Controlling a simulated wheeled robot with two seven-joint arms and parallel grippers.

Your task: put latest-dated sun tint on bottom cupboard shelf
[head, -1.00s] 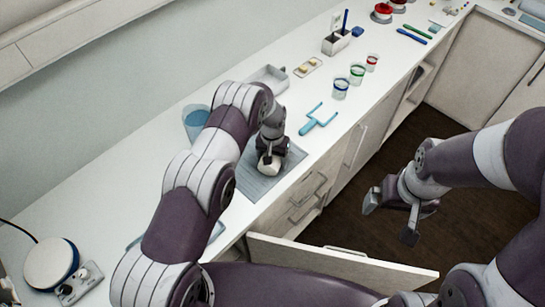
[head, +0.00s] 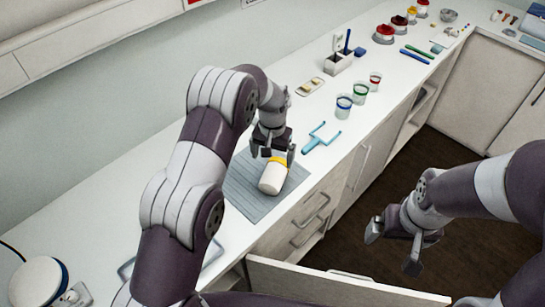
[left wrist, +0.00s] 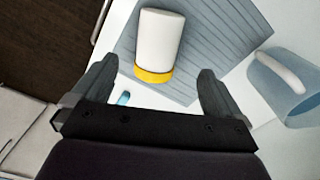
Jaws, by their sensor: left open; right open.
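A white bottle with a yellow cap (head: 272,178) lies on its side on a grey ribbed mat (head: 245,190) on the counter. No date can be read on it. My left gripper (head: 272,152) is open just above the cap end. In the left wrist view the bottle (left wrist: 158,38) lies ahead of and between the open fingers (left wrist: 155,80), with its cap toward me. My right gripper (head: 392,248) is open and empty over the floor. A cupboard door (head: 345,286) stands open below the counter; its shelves are hidden.
A translucent blue container (left wrist: 280,85) stands beside the mat. A round white device (head: 38,283) sits at lower left. Drawers (head: 310,218) line the counter front.

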